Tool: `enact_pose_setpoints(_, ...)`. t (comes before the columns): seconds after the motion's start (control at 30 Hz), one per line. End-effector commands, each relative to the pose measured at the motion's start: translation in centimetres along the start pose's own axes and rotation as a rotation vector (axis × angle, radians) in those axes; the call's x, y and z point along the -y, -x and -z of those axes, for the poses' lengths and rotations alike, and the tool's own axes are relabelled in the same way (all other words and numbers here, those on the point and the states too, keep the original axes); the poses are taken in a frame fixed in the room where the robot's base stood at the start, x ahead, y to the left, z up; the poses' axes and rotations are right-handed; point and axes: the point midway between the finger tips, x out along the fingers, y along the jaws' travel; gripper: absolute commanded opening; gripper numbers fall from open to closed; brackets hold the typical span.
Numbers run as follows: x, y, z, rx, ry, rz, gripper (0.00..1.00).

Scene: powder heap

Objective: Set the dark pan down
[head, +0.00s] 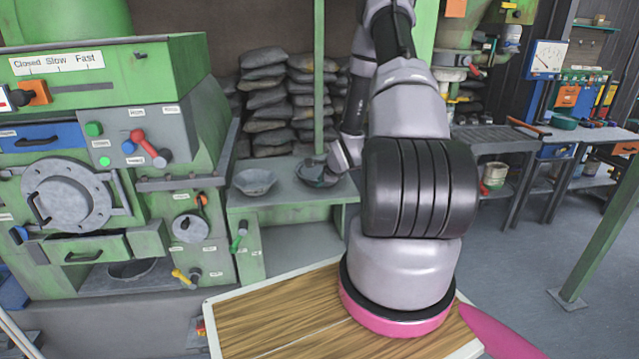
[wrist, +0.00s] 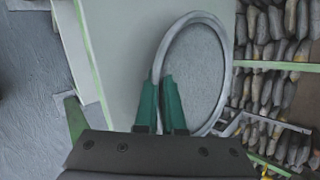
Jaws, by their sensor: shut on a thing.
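The dark pan (head: 313,174) is a shallow round bowl over the right part of the green-framed grey bench. In the wrist view the pan (wrist: 200,75) shows as an oval with a pale metal rim and grey inside. My gripper (wrist: 161,82) has green fingers closed on its near left rim. In the head view my arm reaches down to the pan from the right, and my wrist hides part of it. The pan looks slightly tilted. I cannot tell whether its underside touches the bench.
A lighter grey pan (head: 255,182) sits on the bench (head: 285,205) left of the dark one. A green machine (head: 110,180) with levers stands at the left. Stacked sacks (head: 270,90) are behind, and a green post (head: 319,75) rises at the bench's back.

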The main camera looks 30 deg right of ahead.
Motion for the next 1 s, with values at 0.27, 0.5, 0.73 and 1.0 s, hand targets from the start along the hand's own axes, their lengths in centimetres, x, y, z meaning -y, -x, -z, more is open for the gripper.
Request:
enact_pose_setpoints(0.27,-0.1,-0.2,0.1,0.001,0.001,0.004,0.00)
enact_pose_setpoints(0.5,-0.3,-0.4,0.2,0.000,0.000,0.001,0.36)
enact_pose_setpoints(0.73,-0.3,-0.3,0.2,0.000,0.000,0.001,0.36)
enact_pose_setpoints(1.0,-0.1,2.3,0.2,-0.001,-0.003,0.002,0.36)
